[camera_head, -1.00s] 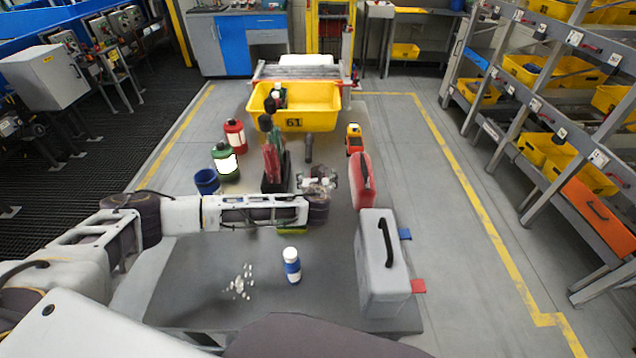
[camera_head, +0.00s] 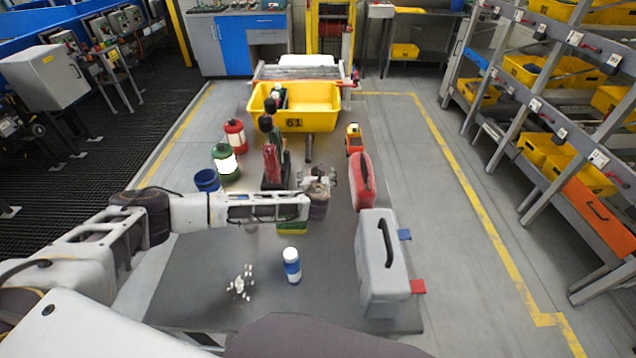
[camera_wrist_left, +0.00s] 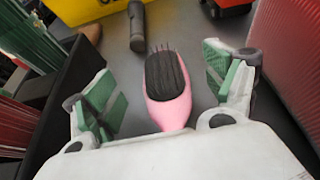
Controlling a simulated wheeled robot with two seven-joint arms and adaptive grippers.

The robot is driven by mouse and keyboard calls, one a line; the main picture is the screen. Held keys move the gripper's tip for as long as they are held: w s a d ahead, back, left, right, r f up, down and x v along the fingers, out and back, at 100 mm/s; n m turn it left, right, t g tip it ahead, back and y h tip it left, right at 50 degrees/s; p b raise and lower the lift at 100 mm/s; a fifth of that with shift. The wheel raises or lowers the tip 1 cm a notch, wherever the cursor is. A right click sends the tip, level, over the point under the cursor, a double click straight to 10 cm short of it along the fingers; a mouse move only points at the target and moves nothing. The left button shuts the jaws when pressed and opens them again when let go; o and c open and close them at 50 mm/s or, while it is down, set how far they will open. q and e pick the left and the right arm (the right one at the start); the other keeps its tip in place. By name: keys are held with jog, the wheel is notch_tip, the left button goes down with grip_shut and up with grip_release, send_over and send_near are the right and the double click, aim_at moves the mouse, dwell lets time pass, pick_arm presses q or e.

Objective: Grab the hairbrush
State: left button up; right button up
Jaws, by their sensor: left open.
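The hairbrush (camera_wrist_left: 167,85) shows in the left wrist view. It has a pink body and dark bristles and lies on the grey surface. My left gripper (camera_head: 322,178) is open and empty, with its green-padded fingers on either side of the hairbrush, apart from it in the picture. The lower end of the hairbrush is hidden behind the gripper body in the wrist view. In the head view I cannot make out the hairbrush, with the gripper over that area. My right gripper is not in view.
A black holder (camera_head: 267,184) with red and green items stands left of the gripper. A red can (camera_head: 362,178) stands right. A dark cylinder (camera_head: 309,148) lies beyond. Nearer are a grey case (camera_head: 382,262), a white-and-blue bottle (camera_head: 292,266) and a green-yellow item (camera_head: 292,228).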

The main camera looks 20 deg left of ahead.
pick_arm(q)
jog(key=shift+x, duration=1.3)
jog(key=c, duration=1.1)
jog(key=shift+r, duration=0.15)
notch_tip(320, 180, up, 10)
